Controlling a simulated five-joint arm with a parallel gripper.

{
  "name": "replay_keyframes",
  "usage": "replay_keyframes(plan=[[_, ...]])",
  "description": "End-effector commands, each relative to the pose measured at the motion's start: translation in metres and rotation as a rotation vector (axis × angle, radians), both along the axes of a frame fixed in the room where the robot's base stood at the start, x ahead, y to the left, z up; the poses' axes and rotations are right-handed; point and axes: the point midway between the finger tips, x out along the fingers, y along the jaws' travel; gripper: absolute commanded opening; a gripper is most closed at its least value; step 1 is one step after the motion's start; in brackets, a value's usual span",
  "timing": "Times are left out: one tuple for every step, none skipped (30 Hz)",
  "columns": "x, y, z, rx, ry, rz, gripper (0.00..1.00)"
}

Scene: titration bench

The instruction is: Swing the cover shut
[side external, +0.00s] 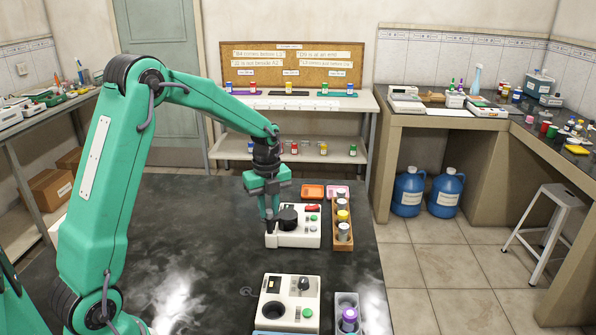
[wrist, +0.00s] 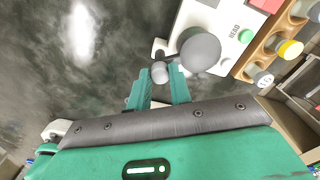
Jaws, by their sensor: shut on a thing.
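The white instrument (side external: 290,239) stands on the dark bench with a green button and a red part on top. It also shows in the wrist view (wrist: 215,18), with "READ" beside the button. A dark round cover (side external: 288,217) is at its left part; it shows as a grey disc in the wrist view (wrist: 201,50). My gripper (side external: 269,206) points down at the instrument's left side. In the wrist view my gripper (wrist: 160,77) is shut on a small grey knob (wrist: 160,70) beside the cover.
A wooden rack (side external: 343,236) with several capped vials stands close on the instrument's right. Orange (side external: 312,191) and pink trays lie behind. A second white device (side external: 272,314) with a dark well and a grey holder (side external: 346,300) stand in front. The bench at left is clear.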

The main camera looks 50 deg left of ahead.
Motion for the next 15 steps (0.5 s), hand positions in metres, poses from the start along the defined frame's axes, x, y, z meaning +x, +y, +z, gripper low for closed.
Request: replay_keyframes(plan=[[0.0000, 0.0001, 0.0006, 0.000, -0.001, 0.001, 0.24], [0.0000, 0.0001, 0.0006, 0.000, -0.001, 0.001, 0.30], [0.0000, 0.0001, 0.0005, 0.000, -0.001, 0.001, 0.38], [0.0000, 0.0001, 0.0005, 0.000, 0.000, 0.001, 0.44], [0.0000, 0.0001, 0.0005, 0.000, 0.000, 0.001, 0.50], [0.0000, 0.0001, 0.0004, 0.000, 0.000, 0.001, 0.58], [0.0000, 0.0001, 0.0004, 0.000, 0.000, 0.001, 0.64], [0.0000, 0.0001, 0.0003, 0.000, 0.000, 0.001, 0.69], [0.0000, 0.0001, 0.0003, 0.000, 0.000, 0.002, 0.69], [0.0000, 0.0001, 0.0002, 0.000, 0.000, 0.002, 0.69], [0.0000, 0.0000, 0.0002, 0.000, 0.000, 0.002, 0.69], [0.0000, 0.0000, 0.0001, 0.000, 0.000, 0.002, 0.69], [0.0000, 0.0000, 0.0001, 0.000, 0.000, 0.002, 0.69], [0.0000, 0.0000, 0.0001, 0.000, 0.000, 0.002, 0.69], [0.0000, 0.0000, 0.0001, 0.000, 0.000, 0.002, 0.69]])
